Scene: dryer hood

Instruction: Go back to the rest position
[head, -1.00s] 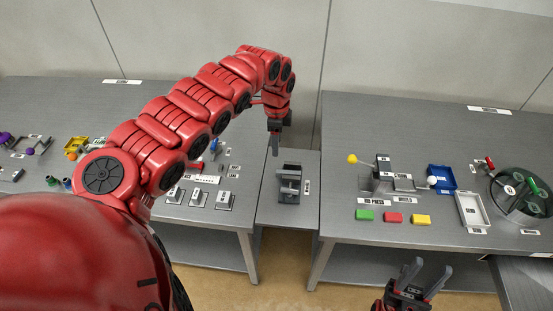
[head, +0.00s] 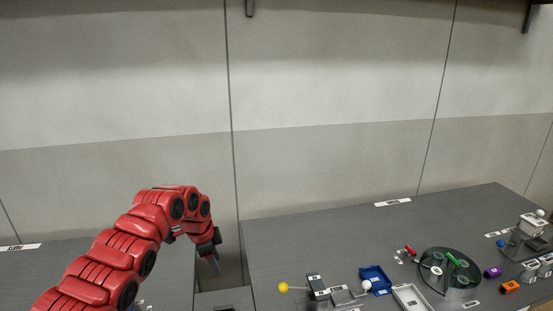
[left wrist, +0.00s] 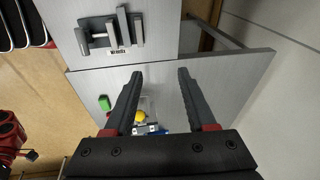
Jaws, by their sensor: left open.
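My left arm comes in from the lower left in the head view and bends down at the wrist. My left gripper (head: 215,266) hangs empty beside the left edge of the right-hand bench, in front of the wall. In the left wrist view its two dark fingers (left wrist: 160,75) are spread apart with nothing between the tips. My right arm is outside the head view. A red arm part with a small dark end, seemingly mine, shows at the left edge of the left wrist view, too small to read.
The right-hand bench (head: 310,240) holds a yellow knob (head: 283,287), blue tray (head: 375,279), white tray (head: 411,297) and round dark fixture (head: 449,267). A grey metal fixture (left wrist: 112,30) stands on the low middle table in the left wrist view.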

